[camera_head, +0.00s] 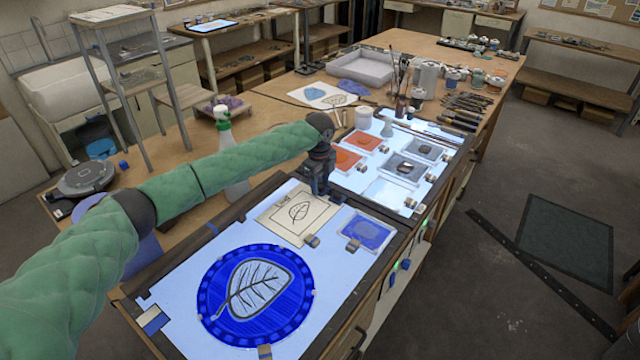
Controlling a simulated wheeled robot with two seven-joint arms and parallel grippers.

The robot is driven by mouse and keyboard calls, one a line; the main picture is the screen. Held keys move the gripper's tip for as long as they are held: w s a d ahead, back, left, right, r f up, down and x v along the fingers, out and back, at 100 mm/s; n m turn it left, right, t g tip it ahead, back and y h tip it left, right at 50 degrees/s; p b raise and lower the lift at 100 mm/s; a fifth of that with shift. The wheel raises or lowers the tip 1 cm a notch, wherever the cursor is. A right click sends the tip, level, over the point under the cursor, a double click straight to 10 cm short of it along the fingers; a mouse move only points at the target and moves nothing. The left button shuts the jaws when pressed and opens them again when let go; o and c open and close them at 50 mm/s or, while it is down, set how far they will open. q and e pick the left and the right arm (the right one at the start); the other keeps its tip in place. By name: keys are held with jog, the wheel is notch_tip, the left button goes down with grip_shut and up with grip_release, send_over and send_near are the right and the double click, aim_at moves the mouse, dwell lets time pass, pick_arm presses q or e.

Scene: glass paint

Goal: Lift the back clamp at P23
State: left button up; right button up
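My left gripper (321,190) points down at the back edge of the near light table (190,290), by the top right corner of the cream leaf-pattern sheet (275,208). I cannot tell whether its fingers are open or shut, or whether it touches anything. No clamp shows clearly at its fingertips; one there could be hidden by the gripper. Small clamps sit at the sheet's front right corner (311,241) and at the blue glass sample (352,245). No P23 label is readable. My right gripper is not in view.
A round blue glass panel with a leaf (215,285) lies on the near light table. A spray bottle (224,135) stands behind my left arm. Beyond, a second light table (385,195) holds orange and grey samples with clamps. Jars (428,78) and brushes stand further back.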

pick_arm(q)
jog(key=shift+s, duration=0.1)
grip_shut()
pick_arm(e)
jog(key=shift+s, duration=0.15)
